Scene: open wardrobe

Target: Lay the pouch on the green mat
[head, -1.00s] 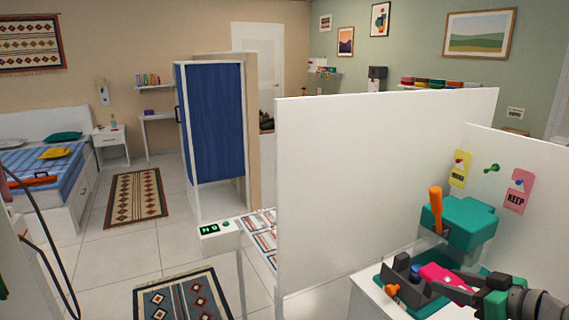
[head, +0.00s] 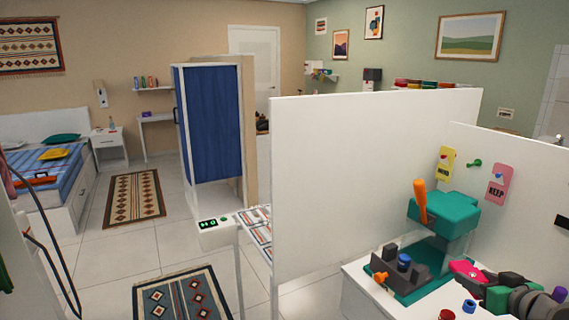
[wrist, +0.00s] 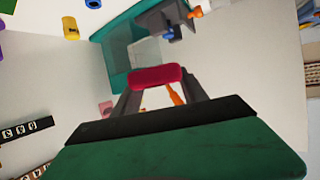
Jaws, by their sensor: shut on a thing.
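The pouch is a pinkish-red piece (head: 463,270), also seen in the wrist view (wrist: 157,76). My gripper (wrist: 157,92) is shut on it, with one dark finger at each side. In the head view the gripper (head: 478,277) holds it to the right of the teal press (head: 442,215). A flat teal-green surface (head: 413,287) lies under the press and a dark holder; it also shows in the wrist view (wrist: 113,50), beyond the pouch. I cannot tell whether this is the green mat or the press's base.
The dark holder (head: 388,265) carries a blue piece and an orange knob. The press has an orange lever (head: 420,200). A red cup (head: 446,314) and blue pieces stand at the front right. White panels (head: 370,185) rise behind the white counter.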

